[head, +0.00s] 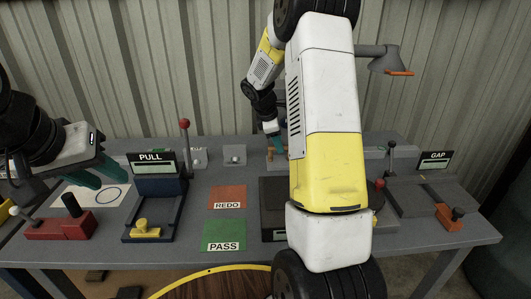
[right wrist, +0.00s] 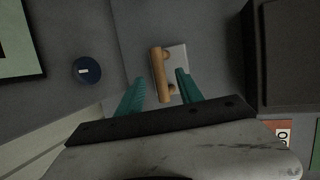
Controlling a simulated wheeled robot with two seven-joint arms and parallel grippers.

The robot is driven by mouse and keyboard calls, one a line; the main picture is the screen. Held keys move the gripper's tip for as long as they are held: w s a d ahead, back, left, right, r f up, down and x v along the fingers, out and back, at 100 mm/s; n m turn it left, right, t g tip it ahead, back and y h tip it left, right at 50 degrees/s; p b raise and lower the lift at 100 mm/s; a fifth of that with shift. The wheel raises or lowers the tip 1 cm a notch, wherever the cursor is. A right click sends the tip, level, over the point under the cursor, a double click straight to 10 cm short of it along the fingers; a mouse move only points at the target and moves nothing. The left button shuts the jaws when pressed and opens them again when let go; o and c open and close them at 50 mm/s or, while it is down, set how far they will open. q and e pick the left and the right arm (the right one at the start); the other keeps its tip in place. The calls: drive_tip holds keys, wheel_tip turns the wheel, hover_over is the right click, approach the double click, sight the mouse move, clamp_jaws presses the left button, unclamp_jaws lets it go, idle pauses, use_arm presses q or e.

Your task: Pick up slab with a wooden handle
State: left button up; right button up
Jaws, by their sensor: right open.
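The slab is a small pale plate (right wrist: 178,57) with a light wooden bar handle (right wrist: 158,72), lying on the grey tabletop in the right wrist view. In the head view only a small tan bit of the handle (head: 270,153) shows near the back of the table, beside my right arm. My right gripper (right wrist: 160,84) is open, with its teal fingers on either side of the near part of the handle and apart from it. It also shows in the head view (head: 272,130), partly hidden. My left gripper (head: 98,173) is open and empty above the table's left side.
A dark box (head: 272,205) stands beside the slab, partly behind my right arm. Red REDO (head: 227,197) and green PASS (head: 223,235) mats lie mid-table. A PULL fixture (head: 157,188), red clamp (head: 60,226) and GAP fixture (head: 435,190) stand around. A lamp (head: 385,60) overhangs the back.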

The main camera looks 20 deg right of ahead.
hover_over(276, 162)
drive_tip(key=d, duration=0.2)
drive_tip(key=f, duration=0.4)
drive_tip(key=shift+w+a, duration=0.1)
drive_tip(key=shift+w, duration=0.25)
clamp_jaws()
idle(0.7)
